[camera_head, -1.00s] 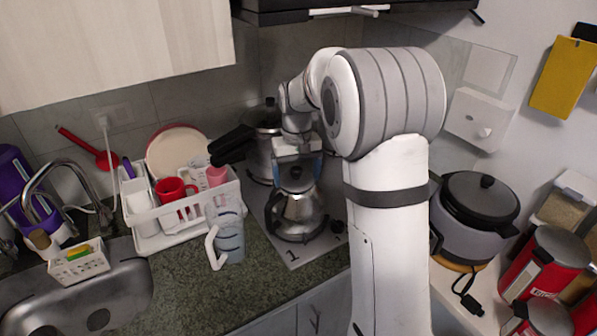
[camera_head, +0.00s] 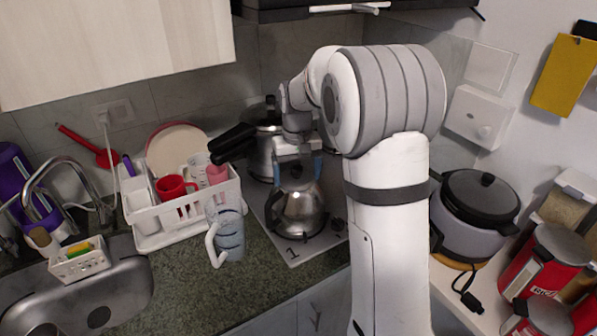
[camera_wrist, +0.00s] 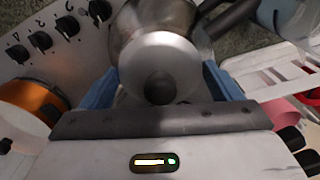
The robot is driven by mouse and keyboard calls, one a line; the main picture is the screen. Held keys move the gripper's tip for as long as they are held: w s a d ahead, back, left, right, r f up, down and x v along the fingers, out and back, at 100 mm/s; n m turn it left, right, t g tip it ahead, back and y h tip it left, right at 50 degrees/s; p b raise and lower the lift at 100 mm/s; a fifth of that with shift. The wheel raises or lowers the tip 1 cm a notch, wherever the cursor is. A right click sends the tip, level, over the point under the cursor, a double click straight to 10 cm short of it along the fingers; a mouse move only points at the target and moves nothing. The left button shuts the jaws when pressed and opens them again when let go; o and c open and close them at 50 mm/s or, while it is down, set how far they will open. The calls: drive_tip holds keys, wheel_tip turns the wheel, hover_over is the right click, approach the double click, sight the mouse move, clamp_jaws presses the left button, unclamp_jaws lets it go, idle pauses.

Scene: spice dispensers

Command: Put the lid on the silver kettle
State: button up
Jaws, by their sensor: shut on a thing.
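The silver kettle (camera_head: 299,216) stands on the stove top in the head view, its dark handle to the left. In the wrist view its shiny body (camera_wrist: 124,30) shows beyond the lid. The round silver lid (camera_wrist: 160,58) with a black knob is between my blue fingers, over the kettle's top. In the head view the lid (camera_head: 297,184) is at the kettle's mouth, below my gripper (camera_head: 297,169). My gripper (camera_wrist: 160,88) points down, shut on the lid at its knob. The rim contact is hidden, so I cannot tell whether the lid is seated.
A pressure cooker (camera_head: 262,150) stands behind the kettle. A clear jug (camera_head: 229,236) and a white dish rack (camera_head: 160,238) are to the left. Stove knobs (camera_wrist: 67,26) show in the wrist view. A rice cooker (camera_head: 474,220) stands right of my arm.

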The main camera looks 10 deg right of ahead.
sight(297, 169)
drive_tip(key=shift+f, duration=0.25)
drive_tip(key=o, duration=0.8)
drive_tip(key=shift+o, duration=0.2)
drive_tip(key=shift+r+p, duration=2.55)
drive_tip(key=shift+r, duration=1.05)
